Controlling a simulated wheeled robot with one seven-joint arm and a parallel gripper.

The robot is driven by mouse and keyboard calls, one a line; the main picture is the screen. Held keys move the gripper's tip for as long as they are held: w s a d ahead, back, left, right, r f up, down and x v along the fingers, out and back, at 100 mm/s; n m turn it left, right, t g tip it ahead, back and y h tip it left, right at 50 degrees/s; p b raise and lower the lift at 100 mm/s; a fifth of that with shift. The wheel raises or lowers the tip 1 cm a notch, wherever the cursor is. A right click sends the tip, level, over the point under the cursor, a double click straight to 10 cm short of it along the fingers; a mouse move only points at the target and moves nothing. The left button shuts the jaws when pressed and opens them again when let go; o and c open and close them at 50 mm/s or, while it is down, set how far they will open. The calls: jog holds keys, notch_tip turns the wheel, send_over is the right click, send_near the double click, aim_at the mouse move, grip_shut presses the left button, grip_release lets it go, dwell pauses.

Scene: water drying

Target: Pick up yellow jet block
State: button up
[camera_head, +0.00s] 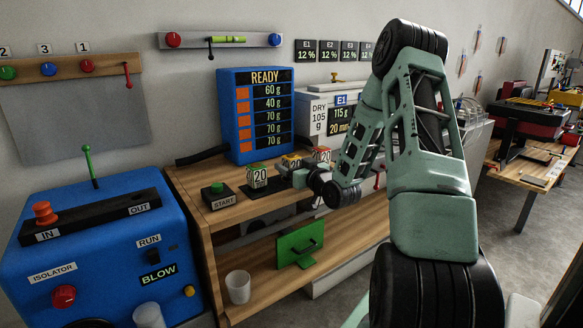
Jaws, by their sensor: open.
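The yellow-topped jet block (290,160) stands on the wooden bench, in the middle of a row of three small blocks. A green-topped block (257,177) marked 20 is to its left, and a red-topped block (321,154) is to its right. My gripper (285,170) is open, right at the front of the yellow block and hiding its lower part. Whether the fingers touch it or are around it cannot be told from this view.
A START button box (218,195) sits left of the blocks. The blue READY display (256,115) and the white dryer unit (312,118) stand behind them. A green panel with a handle (300,245) and a white cup (238,287) are on the lower shelf. A blue isolator machine (110,235) is at left.

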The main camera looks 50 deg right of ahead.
jog(key=shift+w, duration=0.35)
jog(key=c, duration=1.2)
jog(key=shift+o, duration=0.2)
